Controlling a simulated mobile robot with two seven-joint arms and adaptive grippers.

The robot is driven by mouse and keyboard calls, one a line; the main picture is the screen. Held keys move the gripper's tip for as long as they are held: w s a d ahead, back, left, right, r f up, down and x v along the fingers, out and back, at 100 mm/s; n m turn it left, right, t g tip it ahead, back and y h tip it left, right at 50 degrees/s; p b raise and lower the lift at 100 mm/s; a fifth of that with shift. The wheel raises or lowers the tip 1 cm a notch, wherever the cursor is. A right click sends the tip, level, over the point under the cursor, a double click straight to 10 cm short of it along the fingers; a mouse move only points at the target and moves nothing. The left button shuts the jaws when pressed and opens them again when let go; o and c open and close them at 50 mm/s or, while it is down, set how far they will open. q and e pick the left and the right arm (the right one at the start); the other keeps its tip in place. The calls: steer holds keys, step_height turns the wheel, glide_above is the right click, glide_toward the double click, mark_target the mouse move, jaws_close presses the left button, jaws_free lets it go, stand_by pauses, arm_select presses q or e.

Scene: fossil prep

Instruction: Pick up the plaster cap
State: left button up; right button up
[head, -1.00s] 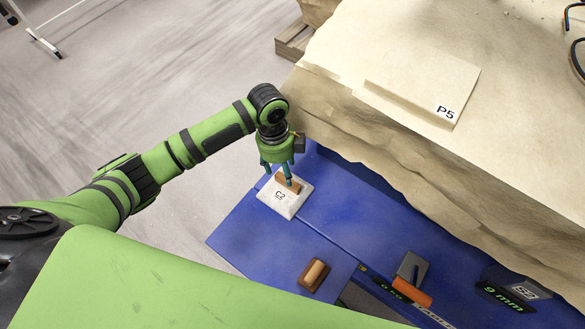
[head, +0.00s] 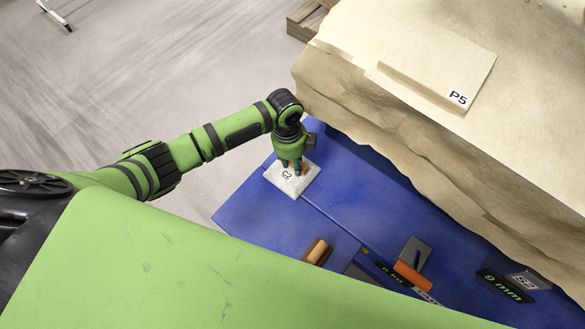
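The plaster cap (head: 281,183) is a white square slab marked C2, with a brown handle on top. It lies flat near the far left end of the blue surface. My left gripper (head: 291,169) is right above the cap, fingers pointing down at the handle. The fingers largely hide the handle, and I cannot tell whether they press on it. My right gripper is out of view.
A brown block with a rounded handle (head: 317,250) and a grey plate with an orange handle (head: 411,275) lie on the blue surface (head: 268,215). The large tan rock block (head: 400,120) rises close to the right, bearing a P5 slab (head: 437,82).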

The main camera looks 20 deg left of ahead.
arm_select(q)
jaws_close()
steer(key=shift+r, duration=5.1)
